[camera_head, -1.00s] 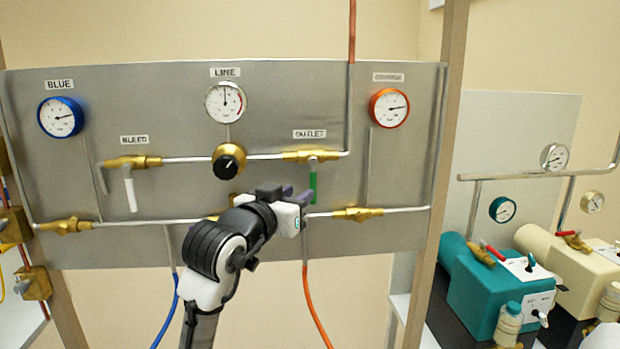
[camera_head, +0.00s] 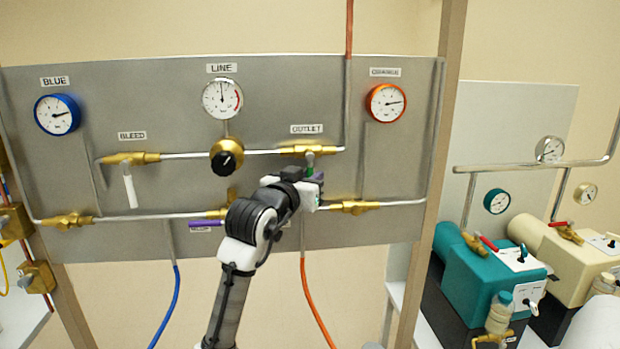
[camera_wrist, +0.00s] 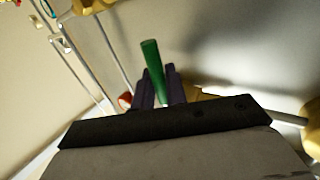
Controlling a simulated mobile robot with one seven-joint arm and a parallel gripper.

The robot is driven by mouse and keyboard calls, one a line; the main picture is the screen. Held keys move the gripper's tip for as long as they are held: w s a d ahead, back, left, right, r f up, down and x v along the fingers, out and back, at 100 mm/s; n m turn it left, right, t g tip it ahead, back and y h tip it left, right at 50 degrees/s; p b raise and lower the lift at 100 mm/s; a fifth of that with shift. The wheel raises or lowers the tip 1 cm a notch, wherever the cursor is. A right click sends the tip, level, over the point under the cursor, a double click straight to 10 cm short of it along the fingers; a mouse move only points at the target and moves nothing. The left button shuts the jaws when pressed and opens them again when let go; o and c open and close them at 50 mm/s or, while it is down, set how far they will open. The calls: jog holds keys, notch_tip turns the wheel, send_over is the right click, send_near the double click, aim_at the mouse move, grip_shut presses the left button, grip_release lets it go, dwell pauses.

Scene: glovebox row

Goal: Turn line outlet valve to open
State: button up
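The line outlet valve (camera_head: 308,151) is a brass body under the OUTLET label (camera_head: 306,129). Its green handle hangs straight down and is mostly hidden behind my gripper (camera_head: 315,186) in the head view; only its top (camera_head: 310,160) shows. In the wrist view, the green handle (camera_wrist: 151,62) stands between the two dark purple fingers of my gripper (camera_wrist: 160,85), slightly tilted against them. The fingers are close on both sides of it. Whether they touch or squeeze it is not clear.
The bleed valve (camera_head: 131,159) with its white handle and a black regulator knob (camera_head: 226,158) are to the left. A lower valve (camera_head: 352,207) sits just below right of my gripper. A lower-left valve (camera_head: 68,220) and a purple handle (camera_head: 206,224) lie on the lower pipe.

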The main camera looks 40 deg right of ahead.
grip_shut()
jog(key=shift+d, duration=0.1)
jog(key=shift+s+d+r+n+t+h+b, duration=0.25)
jog(key=shift+d+n+t+h, duration=0.4)
jog(key=shift+n, duration=0.9)
jog(key=shift+s+d+r+n+t+h+b, duration=0.25)
jog(key=shift+n+t, duration=0.7)
jog(key=shift+n, duration=0.65)
jog(key=shift+s+d+r+n+t+h+b, duration=0.1)
jog(key=shift+s+d+n+t+h+b, duration=0.25)
jog(key=shift+n+t, duration=0.85)
jog(key=shift+n+g, duration=0.4)
jog(key=shift+n, duration=0.15)
jog(key=o, duration=0.5)
grip_release()
